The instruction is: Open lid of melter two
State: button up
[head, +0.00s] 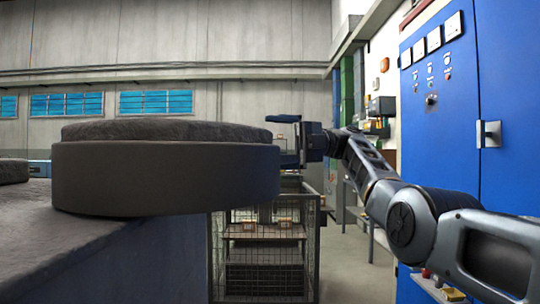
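A large round dark grey lid (165,178) with a rough domed top lies in the middle left of the head view, on the edge of a grey-topped block (90,240). It looks level, and part of it overhangs to the right. No marking shows which melter this is. My gripper (290,142) is at the right edge of the lid, reached by my arm from the right. Small blue parts show beside it, close to the lid's rim. The fingertips are small and partly hidden, so I cannot tell whether they are open, shut or touching the lid.
A second round grey cover (12,171) shows at the far left edge. A wire mesh cage (265,262) stands below and behind my gripper. A tall blue control cabinet (440,120) stands close on the right. Bare floor (345,270) shows between cage and cabinet.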

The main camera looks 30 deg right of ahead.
jog(key=s+d+r, duration=0.4)
jog(key=d+r, duration=0.3)
jog(key=shift+s, duration=0.25)
jog(key=shift+s+d+r, duration=0.65)
jog(key=shift+s+d, duration=0.05)
jog(key=shift+d, duration=0.1)
jog(key=c, duration=0.6)
jog(key=shift+f, duration=0.4)
